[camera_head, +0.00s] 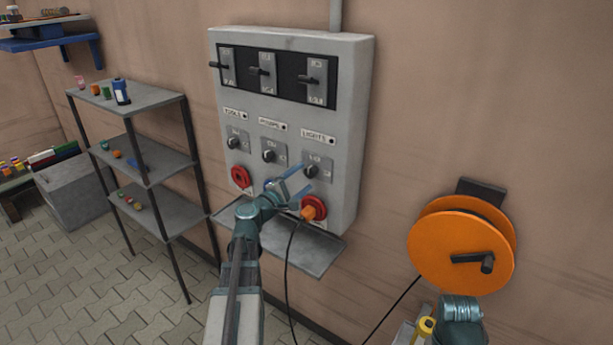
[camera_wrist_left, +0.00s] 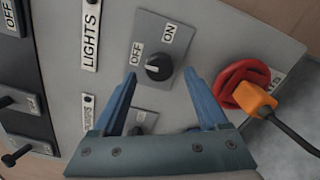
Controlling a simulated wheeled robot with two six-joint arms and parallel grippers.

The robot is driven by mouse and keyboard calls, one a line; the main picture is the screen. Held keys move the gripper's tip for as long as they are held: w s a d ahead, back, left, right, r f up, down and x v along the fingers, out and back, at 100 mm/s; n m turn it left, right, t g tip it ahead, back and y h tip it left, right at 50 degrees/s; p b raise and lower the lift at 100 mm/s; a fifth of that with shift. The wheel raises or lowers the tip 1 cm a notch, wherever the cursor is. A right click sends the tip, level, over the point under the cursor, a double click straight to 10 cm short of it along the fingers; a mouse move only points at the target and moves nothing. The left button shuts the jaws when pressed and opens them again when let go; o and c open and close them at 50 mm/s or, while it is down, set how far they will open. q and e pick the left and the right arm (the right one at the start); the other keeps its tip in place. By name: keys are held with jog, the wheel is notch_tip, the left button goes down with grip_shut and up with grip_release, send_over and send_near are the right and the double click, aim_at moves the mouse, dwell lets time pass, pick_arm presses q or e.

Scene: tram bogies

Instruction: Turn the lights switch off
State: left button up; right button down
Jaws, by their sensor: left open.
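The lights switch (camera_head: 311,171) is a dark rotary knob on a small grey plate, under the LIGHTS label on the grey wall box (camera_head: 290,120). In the left wrist view the knob (camera_wrist_left: 158,67) shows closely, with OFF and ON printed beside it and a pale mark on its face. I cannot tell for sure which word the mark points to. My left gripper (camera_head: 300,181) is open in front of the knob. In the wrist view its two blue fingers (camera_wrist_left: 161,74) stand on either side of the knob, with nothing between them clearly held.
An orange plug (camera_head: 314,208) with a black cable sits in a red socket below the switch. Two more knobs are to the left, and levers (camera_head: 263,71) are above. A shelf (camera_head: 130,97) stands left; an orange reel (camera_head: 461,252) hangs right.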

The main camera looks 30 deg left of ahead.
pick_arm(q)
jog(key=s, duration=1)
jog(key=shift+s+a, duration=0.3)
jog(key=shift+a, duration=0.1)
jog(key=w+d+f+m+g+h, duration=0.1)
jog(key=d+f+m+g+h, duration=0.35)
jog(key=d, duration=0.85)
jog(key=d+f+m+g+h, duration=0.2)
jog(key=d+f+m+g, duration=0.45)
jog(key=d, duration=0.55)
jog(key=s+d+f+m+g+y, duration=0.7)
jog(key=s+d+f+m+y, duration=0.2)
jog(key=s+d+m, duration=0.4)
jog(key=shift+s+f+m, duration=0.75)
jog(key=shift+f+m, duration=0.05)
jog(key=shift+f, duration=0.1)
